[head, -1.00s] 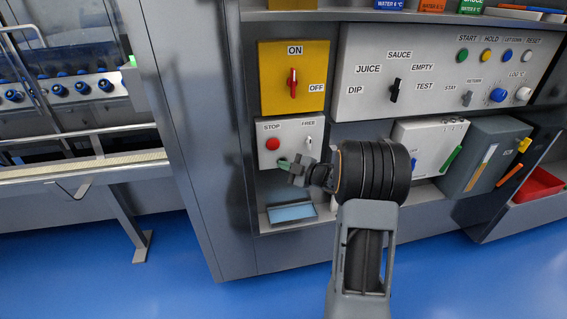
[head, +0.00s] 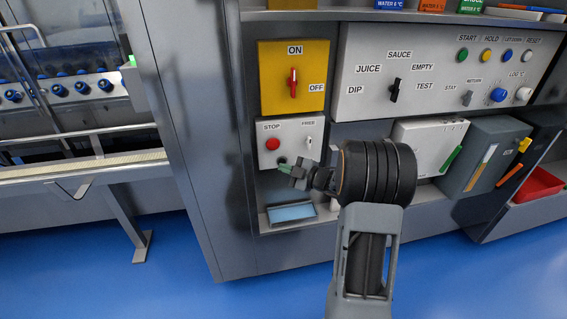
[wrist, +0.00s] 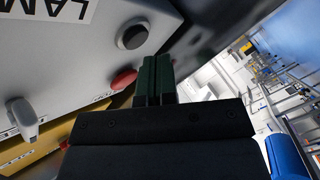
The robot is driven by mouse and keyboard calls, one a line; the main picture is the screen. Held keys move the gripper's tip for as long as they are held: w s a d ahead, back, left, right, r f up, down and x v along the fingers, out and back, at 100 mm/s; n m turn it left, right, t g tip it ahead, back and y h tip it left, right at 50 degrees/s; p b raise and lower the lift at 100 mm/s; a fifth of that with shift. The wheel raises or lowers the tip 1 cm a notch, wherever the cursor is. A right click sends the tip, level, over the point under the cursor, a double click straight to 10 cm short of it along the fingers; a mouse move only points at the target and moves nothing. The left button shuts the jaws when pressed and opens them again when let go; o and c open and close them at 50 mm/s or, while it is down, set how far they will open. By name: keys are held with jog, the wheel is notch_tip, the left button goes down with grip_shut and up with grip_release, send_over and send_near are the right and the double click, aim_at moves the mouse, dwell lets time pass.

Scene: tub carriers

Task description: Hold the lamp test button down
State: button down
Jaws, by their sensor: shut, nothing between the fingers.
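The black lamp test button (wrist: 132,36) sits in a pale ring on the grey switch box (wrist: 75,50) in the wrist view. Part of a label reading "LAM" shows upside down beside it. In the head view the button (head: 282,160) is a small dark spot under the red STOP button (head: 272,144). My gripper (wrist: 155,58) is shut and empty, its green fingers together. Its tips are beside the black button and appear apart from it. In the head view my gripper (head: 281,168) is just below the button, at the box's lower edge, and the label is hidden there.
The FREE toggle (head: 308,140) is right of STOP. A yellow box with a red ON/OFF switch (head: 293,82) is above. A small tray with a blue panel (head: 291,212) lies below my gripper. More control boxes (head: 430,146) stand to the right.

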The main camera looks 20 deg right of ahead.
jog(key=shift+s, duration=0.1)
jog(key=shift+s+a, duration=0.25)
jog(key=shift+s, duration=0.95)
jog(key=shift+s+a, duration=0.25)
jog(key=shift+s, duration=0.95)
jog(key=shift+r, duration=0.1)
